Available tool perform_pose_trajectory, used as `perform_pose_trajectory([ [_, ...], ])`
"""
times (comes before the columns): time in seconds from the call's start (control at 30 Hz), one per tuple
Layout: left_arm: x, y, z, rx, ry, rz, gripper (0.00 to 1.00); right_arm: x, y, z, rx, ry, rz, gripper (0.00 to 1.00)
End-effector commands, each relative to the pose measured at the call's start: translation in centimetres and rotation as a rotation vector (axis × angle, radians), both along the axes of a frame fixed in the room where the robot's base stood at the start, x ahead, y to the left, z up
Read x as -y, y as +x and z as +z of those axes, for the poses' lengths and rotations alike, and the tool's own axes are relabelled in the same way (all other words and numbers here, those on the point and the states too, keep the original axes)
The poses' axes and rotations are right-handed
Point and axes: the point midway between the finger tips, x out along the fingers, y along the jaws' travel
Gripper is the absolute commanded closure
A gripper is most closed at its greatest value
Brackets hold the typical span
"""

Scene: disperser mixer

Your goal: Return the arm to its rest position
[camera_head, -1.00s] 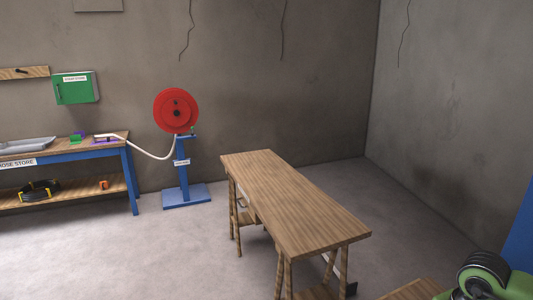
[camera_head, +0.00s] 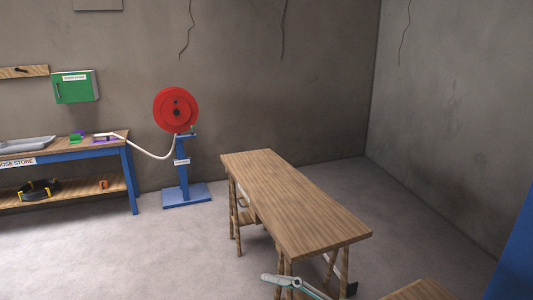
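Part of what looks like my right gripper (camera_head: 292,284), pale grey-green, shows at the bottom edge, in front of the near end of the wooden trestle table. Only a small piece is in the picture, and its fingers are not clear enough to tell open from shut. I see nothing held in it. My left gripper is not in view.
The wooden trestle table (camera_head: 290,195) has a bare top. A red hose reel (camera_head: 176,110) on a blue stand is behind it. A blue-legged bench (camera_head: 80,152) stands left. Another wooden surface (camera_head: 420,291) and a blue panel (camera_head: 516,255) are at lower right. Floor between is clear.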

Motion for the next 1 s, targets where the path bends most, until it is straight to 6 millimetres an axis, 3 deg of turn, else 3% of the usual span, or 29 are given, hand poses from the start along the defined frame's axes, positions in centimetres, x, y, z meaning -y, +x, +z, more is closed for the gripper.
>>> perform_pose_trajectory([
  [0.03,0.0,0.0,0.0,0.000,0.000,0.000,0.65,0.3,1.0,2.0,-0.004,0.120,-0.085,0.39],
  [0.1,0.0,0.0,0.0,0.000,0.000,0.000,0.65,2.0,3.0,4.2,-0.018,0.262,-0.234,0.39],
  [0.2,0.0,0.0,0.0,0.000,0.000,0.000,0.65,6.1,6.0,4.8,-0.081,0.411,-0.480,0.39],
  [0.27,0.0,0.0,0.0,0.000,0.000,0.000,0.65,9.0,7.5,3.7,-0.146,0.466,-0.636,0.39],
  [0.33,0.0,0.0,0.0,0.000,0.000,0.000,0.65,12.5,8.6,1.2,-0.244,0.496,-0.820,0.39],
  [0.43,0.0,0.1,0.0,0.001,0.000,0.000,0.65,17.1,8.5,-4.6,-0.427,0.472,-1.067,0.39],
  [0.57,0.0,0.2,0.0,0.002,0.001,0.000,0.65,20.8,5.2,-13.3,-0.701,0.351,-1.304,0.39],
  [0.7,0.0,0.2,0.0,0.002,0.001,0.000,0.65,22.2,-0.8,-21.0,-0.985,0.168,-1.436,0.39],
  [0.8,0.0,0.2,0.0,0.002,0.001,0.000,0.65,22.1,-5.1,-24.5,-1.148,0.046,-1.465,0.39],
  [1.0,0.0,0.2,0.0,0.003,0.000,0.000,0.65,20.9,-12.7,-28.7,-1.403,-0.159,-1.446,0.39],
])
